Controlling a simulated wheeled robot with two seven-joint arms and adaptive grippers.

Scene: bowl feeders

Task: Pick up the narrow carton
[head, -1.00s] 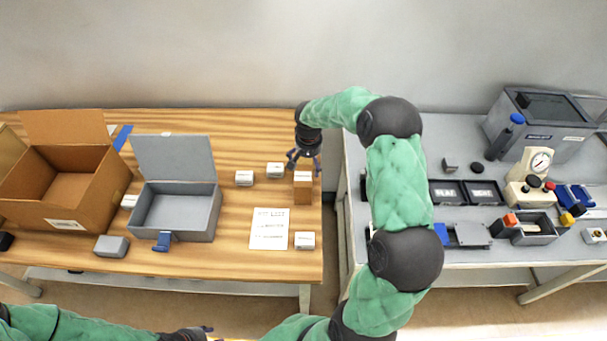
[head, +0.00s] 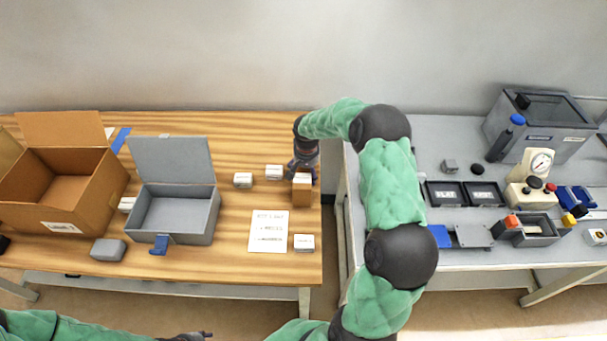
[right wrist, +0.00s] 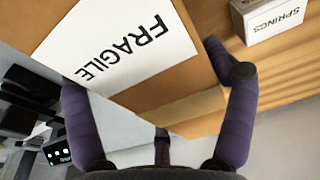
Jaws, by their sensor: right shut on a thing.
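The narrow carton (head: 302,191) is a small brown box near the right end of the wooden table in the head view. In the right wrist view the carton (right wrist: 180,85) fills the upper left, with a white FRAGILE label on it. My right gripper (head: 303,170) reaches it from behind, and its fingers are closed on the carton's sides. The fingers of my right gripper (right wrist: 160,85) show on both sides of the carton in the wrist view. I cannot tell whether the carton is off the table. My left gripper (head: 205,334) is at the bottom edge, small and away from the table.
Small white boxes (head: 243,180) stand left of the carton, and another (head: 304,242) stands in front. A grey open box (head: 180,225) and a big cardboard box (head: 90,215) stand further left. A paper list (head: 268,231) lies on the table. A grey bench (head: 455,150) is at right.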

